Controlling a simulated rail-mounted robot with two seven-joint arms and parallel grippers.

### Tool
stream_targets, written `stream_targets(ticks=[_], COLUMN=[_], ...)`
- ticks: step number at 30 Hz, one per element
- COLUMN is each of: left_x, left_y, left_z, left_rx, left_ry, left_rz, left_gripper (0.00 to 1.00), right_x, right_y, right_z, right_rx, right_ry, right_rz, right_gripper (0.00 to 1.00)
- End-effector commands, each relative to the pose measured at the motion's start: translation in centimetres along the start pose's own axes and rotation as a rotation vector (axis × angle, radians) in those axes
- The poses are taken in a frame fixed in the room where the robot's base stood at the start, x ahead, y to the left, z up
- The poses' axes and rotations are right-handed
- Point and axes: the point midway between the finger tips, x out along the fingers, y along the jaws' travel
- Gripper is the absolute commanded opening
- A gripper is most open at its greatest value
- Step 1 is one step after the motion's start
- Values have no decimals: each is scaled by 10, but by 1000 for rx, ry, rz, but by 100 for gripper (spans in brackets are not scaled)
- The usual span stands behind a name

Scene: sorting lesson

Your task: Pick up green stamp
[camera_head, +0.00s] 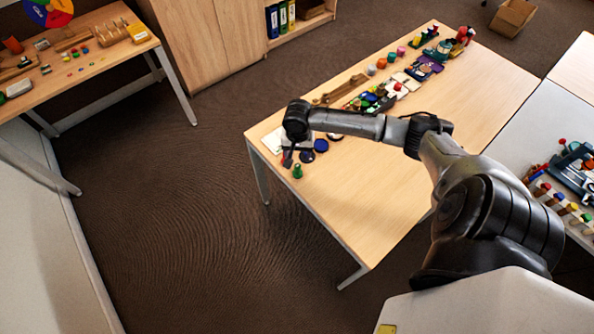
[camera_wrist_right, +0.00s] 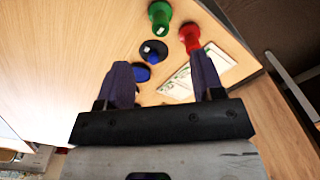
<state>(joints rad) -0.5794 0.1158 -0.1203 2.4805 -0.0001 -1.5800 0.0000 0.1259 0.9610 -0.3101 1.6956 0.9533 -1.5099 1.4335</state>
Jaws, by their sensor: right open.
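The green stamp (camera_head: 297,171) stands upright on the wooden table near its left front edge. It also shows at the top of the right wrist view (camera_wrist_right: 160,14). My right gripper (camera_head: 288,159) is above that end of the table, just left of and beyond the green stamp in the head view. In the right wrist view its two fingers (camera_wrist_right: 162,78) are apart with nothing held between them, and the green stamp lies ahead of the fingertips. My left gripper is not in view.
A red stamp (camera_wrist_right: 190,38) stands beside the green one. Dark blue round items (camera_head: 321,145) and white printed paper (camera_wrist_right: 194,76) lie close by. Several toys and pots (camera_head: 372,69) line the table's far side. The table's front middle (camera_head: 370,220) is clear.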

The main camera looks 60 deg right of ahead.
Motion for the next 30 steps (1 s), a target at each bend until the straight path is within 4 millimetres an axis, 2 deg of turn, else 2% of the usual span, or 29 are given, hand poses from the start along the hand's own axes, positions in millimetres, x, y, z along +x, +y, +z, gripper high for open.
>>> stream_targets(ticks=[1,3,9,19,24,30], left_x=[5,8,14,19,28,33], left_y=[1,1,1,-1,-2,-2], left_z=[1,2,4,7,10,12], left_rx=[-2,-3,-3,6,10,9], left_ry=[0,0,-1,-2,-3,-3], left_rz=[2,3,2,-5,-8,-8], left_gripper=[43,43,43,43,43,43], right_x=[13,25,54,73,97,116], right_y=[0,0,0,0,1,1], right_z=[1,0,0,-1,-3,-5], right_rx=[1,1,-1,-2,-3,-3], right_ry=[-2,-1,1,1,0,2], right_rz=[1,2,0,0,1,0], right_gripper=[61,61,61,61,61,61])
